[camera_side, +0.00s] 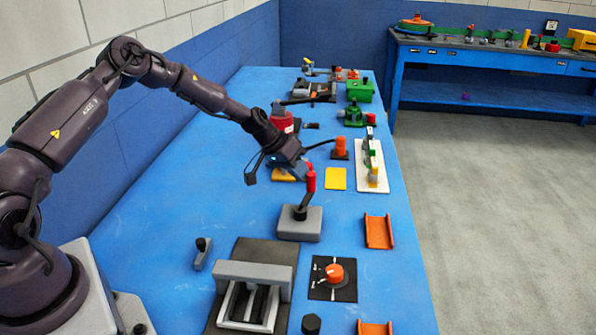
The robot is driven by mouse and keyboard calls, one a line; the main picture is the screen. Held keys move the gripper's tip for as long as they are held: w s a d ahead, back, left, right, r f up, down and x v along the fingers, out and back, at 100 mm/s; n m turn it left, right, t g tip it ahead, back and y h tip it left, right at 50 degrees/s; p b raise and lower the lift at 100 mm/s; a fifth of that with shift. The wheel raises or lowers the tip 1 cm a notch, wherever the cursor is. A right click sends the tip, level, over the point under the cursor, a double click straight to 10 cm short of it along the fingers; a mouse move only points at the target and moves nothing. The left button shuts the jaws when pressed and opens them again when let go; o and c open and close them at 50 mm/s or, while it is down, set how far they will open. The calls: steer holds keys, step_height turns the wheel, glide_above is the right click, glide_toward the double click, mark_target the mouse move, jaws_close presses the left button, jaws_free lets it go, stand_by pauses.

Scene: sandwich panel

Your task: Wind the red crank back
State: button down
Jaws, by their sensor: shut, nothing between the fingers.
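The red crank shows near the middle of the side view. Its upright red handle (311,181) stands on a dark arm that rises, tilted right, from a black hub on a grey block (301,224). My gripper (304,169) is shut with nothing in it. It points down and right, with its tips close beside the top of the red handle. I cannot tell whether they touch it. The gripper partly covers a yellow piece behind it.
Behind are a red cylinder (283,122), a yellow plate (336,179) and a white board (372,165) with green parts. In front are a grey frame (252,272), a dial with an orange knob (334,274) and an orange bracket (378,231). The blue table's left side is mostly clear.

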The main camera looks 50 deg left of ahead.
mark_target(313, 173)
steer(key=shift+w+d, duration=0.1)
steer(key=w+d+m+g+h, duration=0.1)
steer(key=m, duration=0.1)
steer(key=w+d+m, duration=0.1)
steer(key=shift+d+m+g+h, duration=0.1)
steer(key=shift+m+g+h, duration=0.3)
steer(key=d+m+g+h, duration=0.1)
steer(key=d+m+g, duration=0.2)
steer(key=d+m, duration=0.2)
steer(key=d, duration=0.3)
steer(key=shift+w, duration=0.3)
steer(key=shift+d, duration=0.2)
stand_by(0.5)
